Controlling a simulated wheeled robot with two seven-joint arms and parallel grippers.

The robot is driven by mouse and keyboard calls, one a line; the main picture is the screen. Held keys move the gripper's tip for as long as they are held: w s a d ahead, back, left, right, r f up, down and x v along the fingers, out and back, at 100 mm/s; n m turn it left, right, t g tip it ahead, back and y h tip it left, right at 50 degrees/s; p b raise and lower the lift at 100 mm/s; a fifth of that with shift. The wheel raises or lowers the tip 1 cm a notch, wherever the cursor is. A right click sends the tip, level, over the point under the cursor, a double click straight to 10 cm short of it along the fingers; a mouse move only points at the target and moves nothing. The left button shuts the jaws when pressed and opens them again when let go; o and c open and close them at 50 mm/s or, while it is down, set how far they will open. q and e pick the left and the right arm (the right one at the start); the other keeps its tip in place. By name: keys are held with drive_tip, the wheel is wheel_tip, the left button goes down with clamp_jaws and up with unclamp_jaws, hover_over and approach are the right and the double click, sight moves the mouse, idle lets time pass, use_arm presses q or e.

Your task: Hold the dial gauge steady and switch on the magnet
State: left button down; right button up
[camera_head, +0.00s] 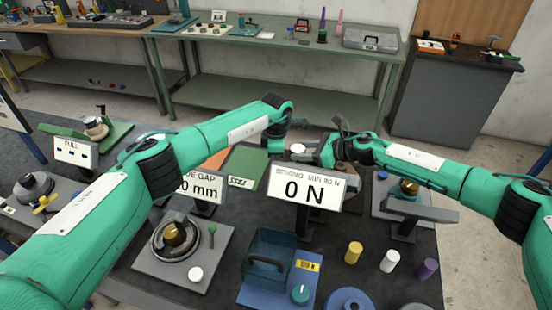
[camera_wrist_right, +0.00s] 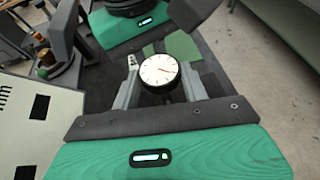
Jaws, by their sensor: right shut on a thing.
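The dial gauge (camera_wrist_right: 159,70), a round white face with a black rim, sits between the fingers of my right gripper (camera_wrist_right: 160,88) in the right wrist view. My right gripper is shut on it. In the head view the gauge (camera_head: 297,148) is a small pale disc at the tip of my right gripper (camera_head: 308,154). My left gripper (camera_head: 284,134) is close by, beyond the gauge; its fingers are hidden, so I cannot tell whether it is open. The magnet's base and switch cannot be made out.
A "0 N" display (camera_head: 304,190) stands in front of the grippers, and a "mm" display (camera_head: 201,187) stands left of it. Green sheets (camera_head: 247,165) lie behind the displays.

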use_arm(q)
drive_tip(key=shift+s+d+n, duration=0.1)
drive_tip(key=shift+s+n, duration=0.35)
drive_tip(key=shift+n, duration=0.65)
drive_tip(key=shift+s+d+n, duration=0.1)
drive_tip(key=shift+s+n, duration=0.3)
drive_tip(key=shift+n, duration=0.7)
drive_tip(key=c, duration=1.3)
unclamp_jaws()
drive_tip(key=shift+r, duration=0.1)
wheel_tip(320, 180, up, 12)
use_arm(e)
drive_tip(key=o, duration=1.3)
